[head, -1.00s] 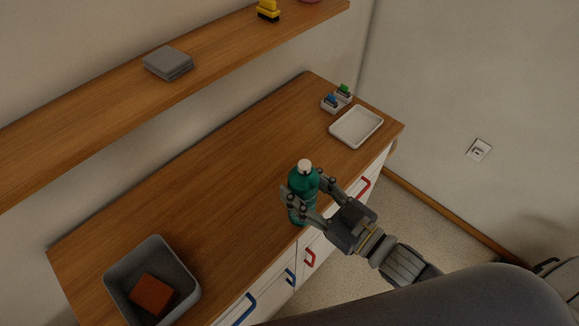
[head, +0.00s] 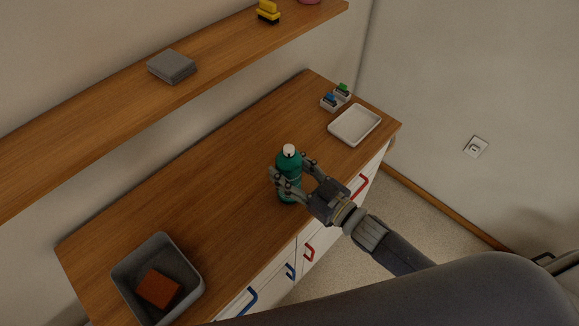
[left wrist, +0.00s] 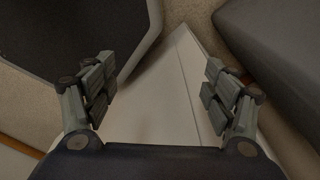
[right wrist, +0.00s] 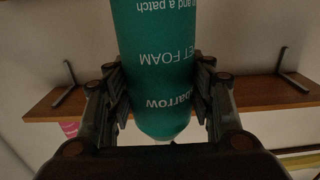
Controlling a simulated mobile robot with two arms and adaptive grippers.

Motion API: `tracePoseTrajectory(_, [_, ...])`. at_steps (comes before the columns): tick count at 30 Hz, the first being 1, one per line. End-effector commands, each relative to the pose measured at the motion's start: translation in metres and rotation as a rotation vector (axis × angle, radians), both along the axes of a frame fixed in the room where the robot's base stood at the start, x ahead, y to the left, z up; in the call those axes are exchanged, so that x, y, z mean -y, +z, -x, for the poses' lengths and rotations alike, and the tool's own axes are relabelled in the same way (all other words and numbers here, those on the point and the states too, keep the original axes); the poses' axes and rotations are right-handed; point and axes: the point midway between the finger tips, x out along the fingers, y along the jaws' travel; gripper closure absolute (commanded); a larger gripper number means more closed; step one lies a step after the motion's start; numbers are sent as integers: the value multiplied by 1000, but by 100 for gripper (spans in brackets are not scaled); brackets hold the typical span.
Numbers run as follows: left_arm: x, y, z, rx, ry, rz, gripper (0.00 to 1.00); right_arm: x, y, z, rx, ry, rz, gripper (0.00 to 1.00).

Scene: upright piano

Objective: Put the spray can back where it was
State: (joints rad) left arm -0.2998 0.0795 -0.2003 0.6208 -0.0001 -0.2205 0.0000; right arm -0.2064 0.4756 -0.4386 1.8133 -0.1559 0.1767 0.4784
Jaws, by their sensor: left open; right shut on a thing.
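The spray can is a teal can (head: 289,168) with a white cap, upright over the wooden cabinet top near its front edge in the head view. My right gripper (head: 290,180) is shut on it from the front right, one finger on each side. In the right wrist view the teal can (right wrist: 160,60) shows white lettering, upside down, between the fingers. I cannot tell whether its base touches the top. My left gripper (left wrist: 160,100) is open and empty in the left wrist view; it does not show in the head view.
The cabinet top (head: 215,190) is clear behind the can. A grey bin (head: 190,268) with a rust-coloured block (head: 158,288) stands at the left end. A white tray (head: 355,125) and a small divided holder (head: 335,100) sit at the right end. A shelf (head: 110,110) hangs above.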

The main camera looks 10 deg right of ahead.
Motion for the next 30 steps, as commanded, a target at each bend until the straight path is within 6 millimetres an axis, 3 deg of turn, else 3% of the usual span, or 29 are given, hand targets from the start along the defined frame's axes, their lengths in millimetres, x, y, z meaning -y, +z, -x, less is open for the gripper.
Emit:
tracePoseTrajectory(12, [0, -2, 0, 0, 0, 0, 22, 0, -3, 0, 6, 1, -2, 100])
tracePoseTrajectory(13, [0, -1, 0, 0, 0, 0, 22, 0, -5, 0, 1, 0, 1, 46])
tracePoseTrajectory(15, [0, -1, 0, 0, 0, 0, 22, 0, -5, 0, 0, 0, 0, 30])
tracePoseTrajectory(30, [0, -2, 0, 0, 0, 0, 22, 4, -4, 6, -1, 0, 1, 30])
